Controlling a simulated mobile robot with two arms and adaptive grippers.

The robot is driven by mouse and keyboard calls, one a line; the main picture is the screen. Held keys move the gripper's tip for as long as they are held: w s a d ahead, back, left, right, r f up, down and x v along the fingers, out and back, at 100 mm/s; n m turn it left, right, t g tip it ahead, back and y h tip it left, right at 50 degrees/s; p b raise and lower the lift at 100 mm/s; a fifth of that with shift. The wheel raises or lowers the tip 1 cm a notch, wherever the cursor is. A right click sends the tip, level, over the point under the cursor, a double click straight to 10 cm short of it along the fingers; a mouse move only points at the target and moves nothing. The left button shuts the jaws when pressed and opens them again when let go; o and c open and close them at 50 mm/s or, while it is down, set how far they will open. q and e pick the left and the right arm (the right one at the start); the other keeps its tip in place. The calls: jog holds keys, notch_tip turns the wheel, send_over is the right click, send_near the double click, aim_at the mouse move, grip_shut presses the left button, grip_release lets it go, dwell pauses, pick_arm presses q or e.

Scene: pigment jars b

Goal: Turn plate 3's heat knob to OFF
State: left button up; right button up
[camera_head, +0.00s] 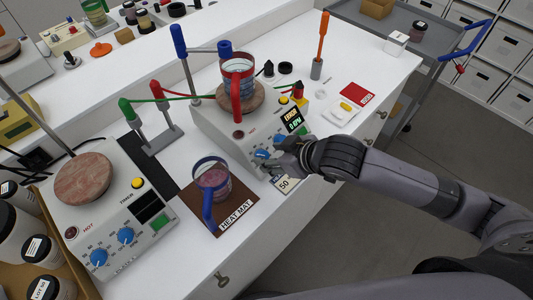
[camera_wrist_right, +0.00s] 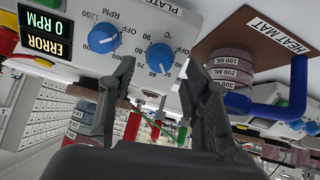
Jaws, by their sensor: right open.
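The hot plate unit (camera_head: 225,128) at centre carries a red-handled jug (camera_head: 236,75) on its round top. Its display reads ERROR, 0 RPM in the right wrist view (camera_wrist_right: 42,32). The blue heat knob (camera_wrist_right: 159,57), marked in °C with OFF at its side, also shows in the head view (camera_head: 261,154). A blue RPM knob (camera_wrist_right: 103,38) is beside it. The plate's number is cut off at the wrist view's top edge. My right gripper (camera_wrist_right: 160,72) is open, with its fingertips either side of the heat knob's line; contact cannot be told. My left gripper is out of view.
A brown heat mat (camera_head: 222,228) with a blue-handled jug (camera_head: 211,178) lies left of my right gripper. Another hot plate (camera_head: 150,225) stands further left. A metal stand (camera_head: 160,135) with red and green arms is behind.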

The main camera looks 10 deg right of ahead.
aim_at(265, 155)
jog(key=shift+x, duration=1.6)
jog(key=shift+c, duration=0.6)
grip_shut()
